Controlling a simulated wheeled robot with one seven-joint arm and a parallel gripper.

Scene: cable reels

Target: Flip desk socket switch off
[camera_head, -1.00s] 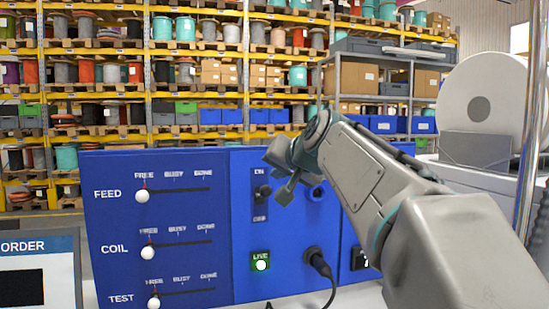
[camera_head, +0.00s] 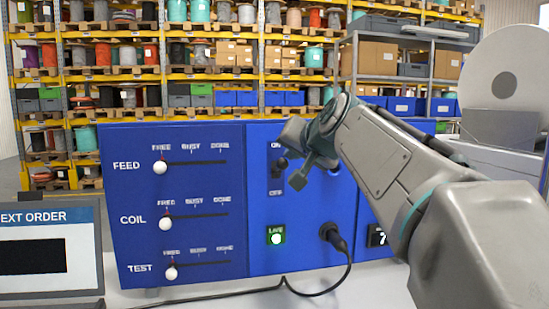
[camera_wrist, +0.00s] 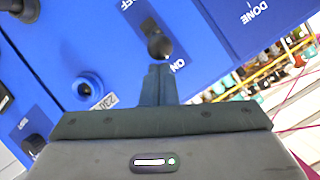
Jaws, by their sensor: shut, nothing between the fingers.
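The desk socket switch (camera_head: 281,164) is a small black lever on the right part of a blue panel, with ON above and OFF below. Its lever appears raised towards ON. In the wrist view the black knob (camera_wrist: 158,44) is just beyond my fingertips, between the OFF and ON labels; I cannot tell whether they touch. My gripper (camera_head: 297,182) is shut and empty, just right of and slightly below the switch. It also shows in the wrist view (camera_wrist: 159,70). A green LIVE lamp (camera_head: 276,235) is lit below the switch.
A black plug (camera_head: 332,236) with a cable sits low on the panel. A blue round socket (camera_wrist: 88,86) is beside the switch. FEED (camera_head: 160,167), COIL (camera_head: 165,223) and TEST (camera_head: 171,273) sliders are at left. A monitor (camera_head: 48,250) stands at lower left.

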